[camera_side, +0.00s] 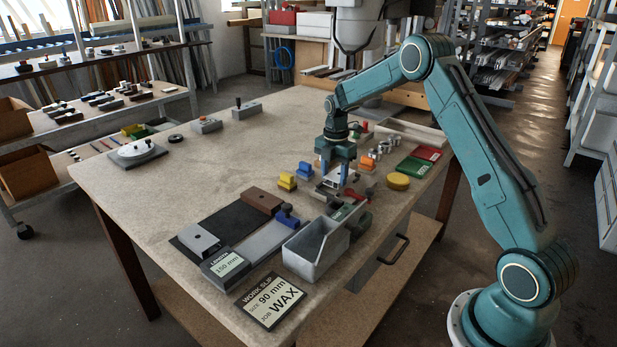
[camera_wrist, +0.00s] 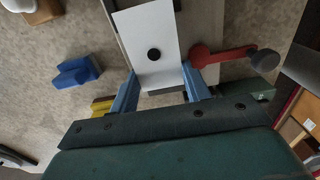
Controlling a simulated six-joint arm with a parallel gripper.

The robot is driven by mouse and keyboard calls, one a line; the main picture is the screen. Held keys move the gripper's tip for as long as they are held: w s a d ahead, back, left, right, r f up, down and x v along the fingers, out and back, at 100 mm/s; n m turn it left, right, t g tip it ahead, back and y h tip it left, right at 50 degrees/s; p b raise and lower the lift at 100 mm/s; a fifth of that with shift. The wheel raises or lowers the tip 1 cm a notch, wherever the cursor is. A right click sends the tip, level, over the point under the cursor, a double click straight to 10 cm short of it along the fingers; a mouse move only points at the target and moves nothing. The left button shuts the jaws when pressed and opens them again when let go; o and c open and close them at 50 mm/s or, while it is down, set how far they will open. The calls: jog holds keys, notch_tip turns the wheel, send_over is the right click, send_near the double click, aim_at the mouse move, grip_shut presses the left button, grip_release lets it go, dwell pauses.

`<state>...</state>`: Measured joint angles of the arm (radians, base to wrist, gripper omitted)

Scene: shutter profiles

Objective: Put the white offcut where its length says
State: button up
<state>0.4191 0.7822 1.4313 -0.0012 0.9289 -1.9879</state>
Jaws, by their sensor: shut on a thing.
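The white offcut (camera_wrist: 140,30) is a flat white piece with a round dark hole, in the wrist view. My gripper (camera_wrist: 160,76) has its two blue fingers against the offcut's long sides, near its lower end. Behind the offcut is a grey fixture (camera_wrist: 133,42), with a red lever (camera_wrist: 222,56) ending in a dark knob at its right. I cannot tell whether the offcut touches the fixture. In the side view my gripper (camera_side: 337,180) is low over the table's right part, and its fingers partly hide the offcut. A sign (camera_side: 227,265) reads LENGTH 150 mm.
A work slip (camera_side: 270,300) reads SIZE 90 mm, JOB WAX. A grey open bin (camera_side: 316,250) stands at the front edge. The table's middle left is clear.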

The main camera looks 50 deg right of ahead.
aim_at(334, 178)
jog(key=shift+f, duration=0.45)
jog(key=o, duration=1.1)
jog(key=shift+s, duration=0.1)
jog(key=shift+c, duration=0.2)
notch_tip(334, 178, up, 13)
jog(key=shift+r, duration=0.2)
dwell(0.4)
